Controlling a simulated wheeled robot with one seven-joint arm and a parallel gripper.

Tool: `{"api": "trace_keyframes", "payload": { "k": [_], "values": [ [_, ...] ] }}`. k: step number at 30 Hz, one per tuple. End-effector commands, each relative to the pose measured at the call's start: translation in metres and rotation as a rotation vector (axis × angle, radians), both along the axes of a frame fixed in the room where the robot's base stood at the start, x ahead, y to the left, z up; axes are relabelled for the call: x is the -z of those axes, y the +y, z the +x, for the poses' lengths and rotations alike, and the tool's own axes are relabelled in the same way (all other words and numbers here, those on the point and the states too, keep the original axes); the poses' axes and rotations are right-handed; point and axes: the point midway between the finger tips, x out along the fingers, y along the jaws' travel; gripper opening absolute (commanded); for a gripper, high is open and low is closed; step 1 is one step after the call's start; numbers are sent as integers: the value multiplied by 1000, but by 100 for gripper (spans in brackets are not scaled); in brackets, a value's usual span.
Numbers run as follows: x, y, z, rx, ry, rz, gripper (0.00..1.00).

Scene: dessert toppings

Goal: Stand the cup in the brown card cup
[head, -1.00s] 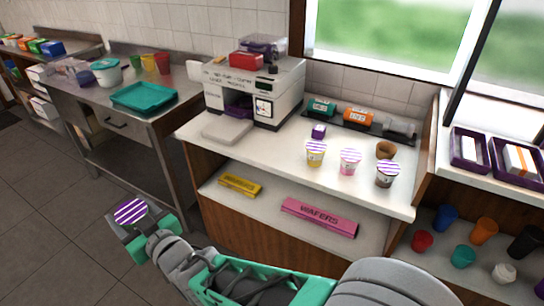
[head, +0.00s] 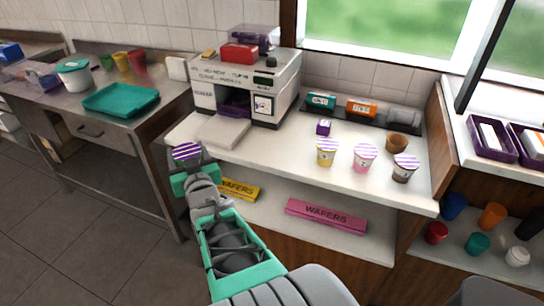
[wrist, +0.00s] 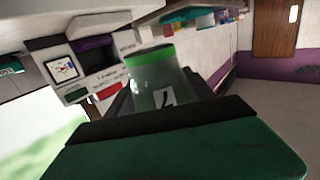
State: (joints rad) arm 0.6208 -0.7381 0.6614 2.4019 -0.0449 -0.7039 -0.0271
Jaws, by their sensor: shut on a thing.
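My gripper (head: 193,170) is shut on a cup (head: 187,152) with a purple-and-white striped lid, in front of the counter's left end. In the wrist view the held cup (wrist: 152,78) has a green band and a pale label with a dark mark; my gripper (wrist: 160,105) covers part of it. The brown card cup (head: 397,143) stands on the white counter at the right, well apart from my gripper. It looks open at the top.
Striped-lid cups stand near the card cup: yellow (head: 327,153), pink (head: 364,158) and dark brown (head: 404,168). A white machine (head: 245,90) stands at the counter's back left. Wafer boxes (head: 327,216) lie on the shelf below.

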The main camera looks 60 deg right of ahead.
Motion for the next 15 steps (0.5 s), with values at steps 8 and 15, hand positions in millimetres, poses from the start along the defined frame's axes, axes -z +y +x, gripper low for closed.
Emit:
{"api": "trace_keyframes", "payload": {
  "k": [8, 15],
  "values": [
    [-24, -151, -132, 420, 0, -4, 8],
    [-38, -198, -214, 610, 1, -3, 8]
  ]
}}
